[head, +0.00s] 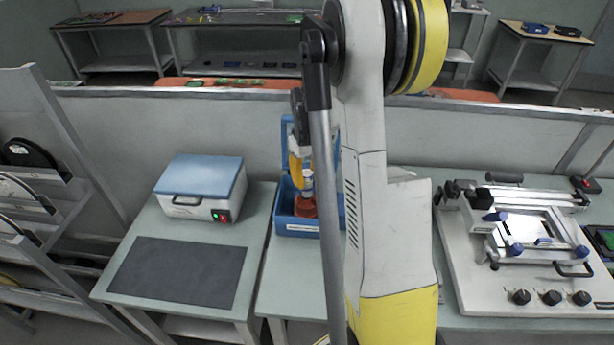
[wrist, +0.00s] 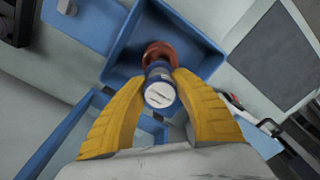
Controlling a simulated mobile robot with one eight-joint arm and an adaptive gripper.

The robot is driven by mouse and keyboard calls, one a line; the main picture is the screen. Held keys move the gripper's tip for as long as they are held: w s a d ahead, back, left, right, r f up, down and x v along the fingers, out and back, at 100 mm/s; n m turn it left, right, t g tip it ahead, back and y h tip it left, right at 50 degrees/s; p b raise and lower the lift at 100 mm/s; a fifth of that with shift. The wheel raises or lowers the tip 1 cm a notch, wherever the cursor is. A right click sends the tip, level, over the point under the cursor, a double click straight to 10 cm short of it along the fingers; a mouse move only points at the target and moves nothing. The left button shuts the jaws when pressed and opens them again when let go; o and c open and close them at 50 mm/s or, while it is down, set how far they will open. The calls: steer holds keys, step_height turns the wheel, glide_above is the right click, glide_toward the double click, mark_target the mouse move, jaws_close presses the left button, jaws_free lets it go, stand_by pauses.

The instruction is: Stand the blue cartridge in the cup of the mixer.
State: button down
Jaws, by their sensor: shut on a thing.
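The blue cartridge (wrist: 157,70), with a pale round end, is between the yellow fingers of my gripper (wrist: 161,82), which is shut on it. In the head view the cartridge (head: 308,182) looks roughly upright, right above the orange-red cup (head: 305,207). The cup also shows beyond the cartridge in the wrist view (wrist: 160,50). It sits inside the open blue mixer (head: 297,226), whose lid is raised at the back. I cannot tell whether the cartridge's lower end is inside the cup or just above it. My arm hides part of the mixer's right side.
A white box with a blue lid (head: 201,187) stands left of the mixer, behind a dark mat (head: 178,271). A white fixture with knobs (head: 520,252) stands to the right. A low partition (head: 215,135) runs behind the tables. A rack with reels (head: 40,200) is at far left.

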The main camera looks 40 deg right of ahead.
mark_target(306, 192)
steer(key=shift+f+b, duration=0.4)
steer(key=shift+f, duration=0.35)
steer(key=shift+f+b, duration=0.35)
steer(key=shift+b, duration=0.1)
stand_by(0.7)
steer(key=shift+f+b, duration=0.3)
steer(key=shift+f, duration=0.05)
steer(key=shift+f+b, duration=1.1)
steer(key=shift+f, duration=0.25)
stand_by(0.5)
steer(key=c, duration=1)
jaws_free()
steer(key=c, duration=0.4)
steer(key=shift+r, duration=0.1)
